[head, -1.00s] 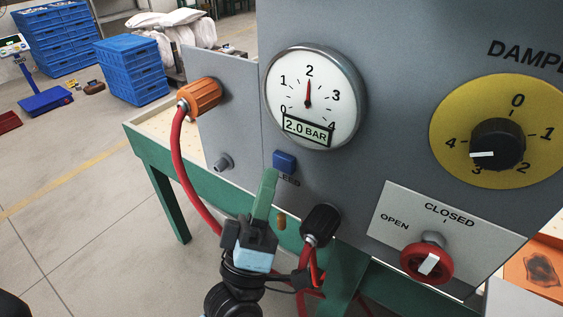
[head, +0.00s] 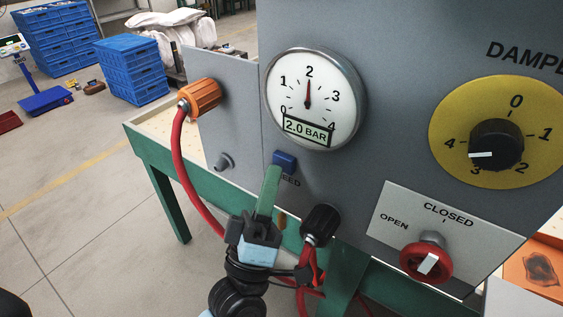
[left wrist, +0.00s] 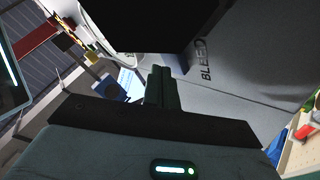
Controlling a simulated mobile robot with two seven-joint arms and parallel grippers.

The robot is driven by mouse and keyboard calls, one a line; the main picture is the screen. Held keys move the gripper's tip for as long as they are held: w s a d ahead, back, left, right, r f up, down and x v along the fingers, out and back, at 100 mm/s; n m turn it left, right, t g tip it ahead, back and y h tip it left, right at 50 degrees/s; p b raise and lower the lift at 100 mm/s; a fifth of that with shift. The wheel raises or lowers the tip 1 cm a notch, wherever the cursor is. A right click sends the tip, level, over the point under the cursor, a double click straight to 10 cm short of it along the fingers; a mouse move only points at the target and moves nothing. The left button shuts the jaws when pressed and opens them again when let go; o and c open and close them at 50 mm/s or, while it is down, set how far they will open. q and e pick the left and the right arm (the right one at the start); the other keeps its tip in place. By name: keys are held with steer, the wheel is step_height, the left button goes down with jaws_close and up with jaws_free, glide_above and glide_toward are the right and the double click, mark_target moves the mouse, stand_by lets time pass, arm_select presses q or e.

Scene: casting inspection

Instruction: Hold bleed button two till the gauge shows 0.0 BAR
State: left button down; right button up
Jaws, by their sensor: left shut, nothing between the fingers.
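The gauge (head: 309,98) on the grey panel has its needle at 2, and its display reads 2.0 BAR. The blue bleed button (head: 285,162) sits below the gauge, above a partly covered label. My left gripper (head: 272,172) is shut with nothing in it, its green fingertips just below and close to the button in the head view. I cannot tell whether they touch it. In the left wrist view the shut fingers (left wrist: 158,75) point at the panel beside the BLEED label (left wrist: 204,60). My right gripper is not in view.
A yellow damper dial (head: 500,132) with a black knob is at the right. Below it, a red valve knob (head: 427,260) sits on an OPEN/CLOSED plate. A red hose (head: 177,150) hangs from an orange connector (head: 201,97). A black connector (head: 321,222) is right of my gripper.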

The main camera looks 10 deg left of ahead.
arm_select(q)
steer(key=shift+w+d, duration=0.15)
steer(key=shift+w, duration=0.2)
stand_by(0.5)
steer(key=shift+s, duration=0.15)
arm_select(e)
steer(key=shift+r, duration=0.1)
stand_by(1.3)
arm_select(q)
steer(key=shift+s+a, duration=0.3)
steer(key=shift+s, duration=0.3)
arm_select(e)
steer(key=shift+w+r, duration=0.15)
arm_select(q)
steer(key=s, duration=0.1)
steer(key=s+a, duration=0.1)
steer(key=s, duration=0.1)
steer(key=s+p, duration=0.1)
steer(key=shift+s+a, duration=0.35)
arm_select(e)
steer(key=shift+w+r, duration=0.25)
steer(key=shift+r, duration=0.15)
